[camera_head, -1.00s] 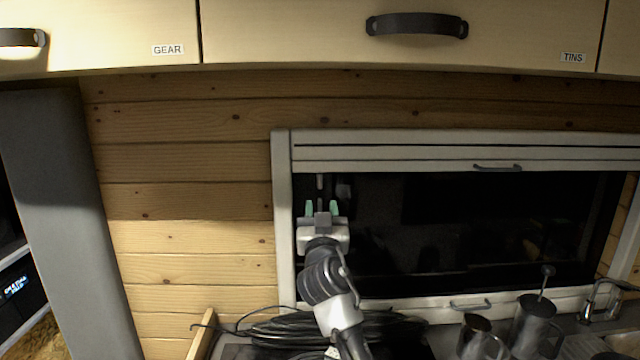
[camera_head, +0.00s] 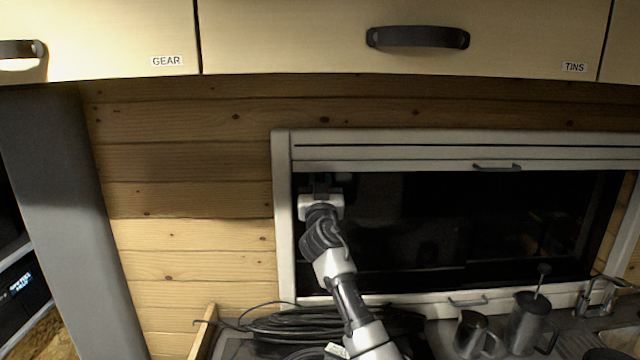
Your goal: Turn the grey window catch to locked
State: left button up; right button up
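The window (camera_head: 430,220) has a pale frame and dark glass. The grey window catch is not visible now; my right gripper covers the upper left corner of the glass, where a small grey upright piece showed earlier. My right gripper (camera_head: 321,182) points at that corner with its pale body just below it. Its fingertips are dark and hidden against the glass, so I cannot tell whether they are open or shut, or whether they touch the catch. My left gripper is not in view.
A rolled blind (camera_head: 420,150) with a small handle sits above the glass. Overhead are cupboards (camera_head: 300,40) labelled GEAR and TINS. Below lie a coil of black cable (camera_head: 275,330), a metal jug (camera_head: 470,335), a plunger pot (camera_head: 527,320) and a tap (camera_head: 605,290).

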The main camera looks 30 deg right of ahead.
grip_shut()
jog(key=shift+n, duration=0.3)
jog(key=n+y+p, duration=0.1)
jog(key=n+p, duration=0.1)
jog(key=n, duration=0.1)
jog(key=shift+r+n+t+y, duration=0.15)
jog(key=shift+n+t+y, duration=0.15)
jog(key=shift+t+y, duration=0.1)
jog(key=n+y+p, duration=0.3)
jog(key=n, duration=0.2)
jog(key=shift+n, duration=0.4)
jog(key=shift+p, duration=0.3)
jog(key=shift+f, duration=0.2)
jog(key=shift+o, duration=1.7)
grip_release()
